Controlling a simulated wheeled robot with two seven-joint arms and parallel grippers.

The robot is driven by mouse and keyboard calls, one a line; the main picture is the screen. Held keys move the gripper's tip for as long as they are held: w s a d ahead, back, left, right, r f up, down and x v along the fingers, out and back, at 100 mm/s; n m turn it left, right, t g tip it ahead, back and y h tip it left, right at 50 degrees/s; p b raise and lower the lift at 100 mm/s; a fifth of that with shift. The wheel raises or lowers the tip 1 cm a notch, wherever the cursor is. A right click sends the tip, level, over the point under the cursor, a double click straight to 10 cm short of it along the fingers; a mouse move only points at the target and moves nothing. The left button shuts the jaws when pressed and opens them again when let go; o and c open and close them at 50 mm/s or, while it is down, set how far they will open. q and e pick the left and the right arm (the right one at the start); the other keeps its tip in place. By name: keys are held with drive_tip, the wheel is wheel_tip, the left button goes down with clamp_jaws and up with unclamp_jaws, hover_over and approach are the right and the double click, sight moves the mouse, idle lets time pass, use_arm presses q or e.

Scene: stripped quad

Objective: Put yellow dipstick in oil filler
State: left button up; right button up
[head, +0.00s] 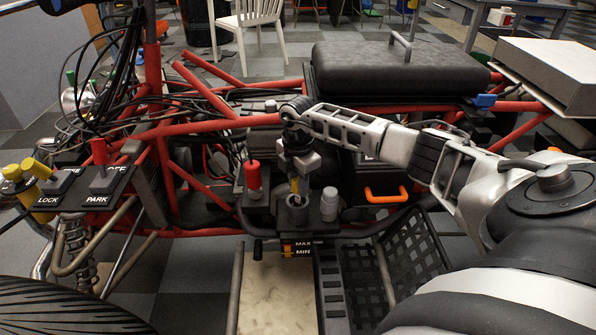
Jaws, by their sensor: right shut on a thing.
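My right gripper (299,160) points down over the middle of the stripped quad and is shut on the yellow dipstick (294,184). Only a short yellow length shows below the fingers. The dipstick is about upright, and its lower end meets the dark opening of the oil filler (293,216). I cannot tell how deep it sits, since the tip is hidden. Below the filler is an orange level gauge marked MAX and MIN (300,249). My left gripper is not in view.
A red cylinder (253,178) stands just left of the filler, and a grey cap (329,203) just right. Red frame tubes (215,131) and black cables surround the area. An orange handle (386,194) is further right. The black seat (398,70) lies behind.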

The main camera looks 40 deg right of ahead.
use_arm(q)
drive_tip(key=shift+b, duration=0.65)
use_arm(e)
drive_tip(key=shift+f, duration=1.15)
drive_tip(key=o, duration=1)
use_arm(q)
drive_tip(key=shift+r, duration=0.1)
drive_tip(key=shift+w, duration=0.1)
use_arm(e)
drive_tip(key=shift+r, duration=0.3)
use_arm(q)
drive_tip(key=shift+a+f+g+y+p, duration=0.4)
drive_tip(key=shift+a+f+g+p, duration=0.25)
drive_tip(key=shift+p, duration=1.65)
use_arm(e)
drive_tip(key=shift+r, duration=7.75)
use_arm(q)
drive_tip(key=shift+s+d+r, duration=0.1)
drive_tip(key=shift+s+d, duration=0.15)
